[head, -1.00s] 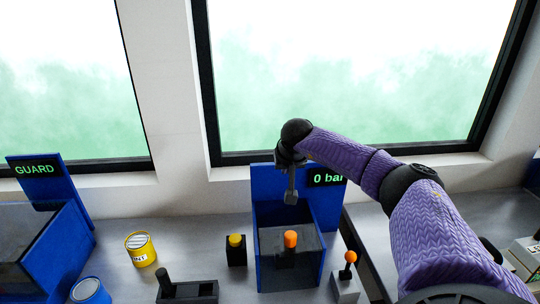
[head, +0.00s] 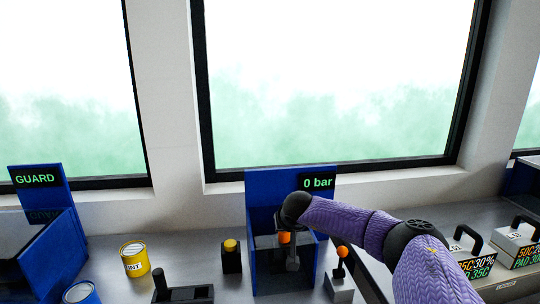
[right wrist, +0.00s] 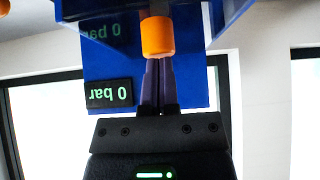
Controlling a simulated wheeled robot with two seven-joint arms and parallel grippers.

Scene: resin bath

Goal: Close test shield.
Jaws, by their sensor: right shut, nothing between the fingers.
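The test station is a blue box (head: 251,270) with a tall blue back panel and a display (head: 317,182) reading "0 bar". A dark, see-through surface shows within its frame; I cannot tell clearly how the shield stands. An orange cap (head: 284,237) is inside the box. My right gripper (head: 292,262) is shut and empty, pointing down at the box close beside the cap. In the right wrist view the shut fingers (right wrist: 160,85) appear in line with the orange cap (right wrist: 157,38); contact cannot be told. My left gripper is out of view.
A yellow button box (head: 231,258) and an orange-knobbed lever (head: 341,260) flank the box. Further left are a yellow tin (head: 134,259), a blue tin (head: 81,293), a black lever unit (head: 184,294) and the GUARD station (head: 45,252). Labelled weights (head: 515,246) stand at right.

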